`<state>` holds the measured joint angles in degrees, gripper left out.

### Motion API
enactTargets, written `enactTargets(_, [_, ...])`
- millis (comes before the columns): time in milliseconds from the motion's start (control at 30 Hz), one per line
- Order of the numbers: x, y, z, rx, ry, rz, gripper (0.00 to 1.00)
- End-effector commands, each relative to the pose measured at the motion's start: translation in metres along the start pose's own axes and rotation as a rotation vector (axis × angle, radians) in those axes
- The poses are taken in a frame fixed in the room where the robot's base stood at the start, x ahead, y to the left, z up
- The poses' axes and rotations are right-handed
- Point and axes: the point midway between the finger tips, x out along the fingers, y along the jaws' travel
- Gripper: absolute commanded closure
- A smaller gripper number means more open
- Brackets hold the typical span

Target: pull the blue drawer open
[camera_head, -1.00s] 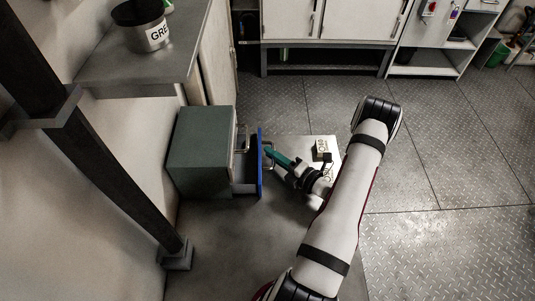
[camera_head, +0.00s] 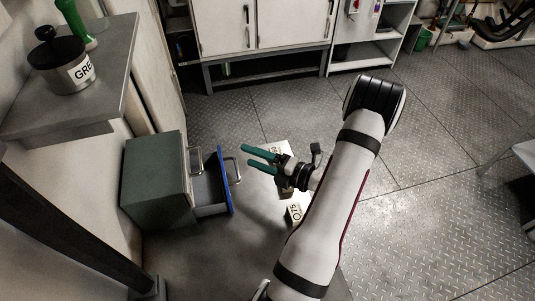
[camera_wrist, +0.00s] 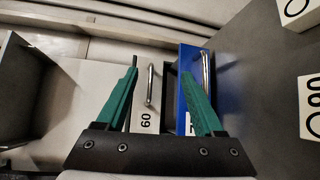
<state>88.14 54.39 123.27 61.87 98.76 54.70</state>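The blue drawer (camera_head: 223,179) is pulled partway out of a grey-green cabinet (camera_head: 150,185), and its tray shows behind the blue front. Its metal handle (camera_head: 236,170) stands out on the right side.
Another drawer front with a metal handle (camera_head: 196,161) sits beside the blue one. A grey shelf (camera_head: 110,110) with a pot (camera_head: 62,62) overhangs at upper left. The floor to the right is clear.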

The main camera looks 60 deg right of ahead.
Motion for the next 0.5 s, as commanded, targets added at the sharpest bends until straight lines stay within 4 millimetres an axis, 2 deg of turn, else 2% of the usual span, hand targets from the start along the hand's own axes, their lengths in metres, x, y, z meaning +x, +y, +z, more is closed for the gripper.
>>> enactTargets(100, [-0.024,0.010,0.010,-0.007,-0.004,-0.001,0.75])
enactTargets(200, [-0.035,0.014,0.013,-0.007,-0.002,-0.001,0.75])
enactTargets(500, [-0.040,0.016,0.014,-0.008,0.002,-0.002,0.75])
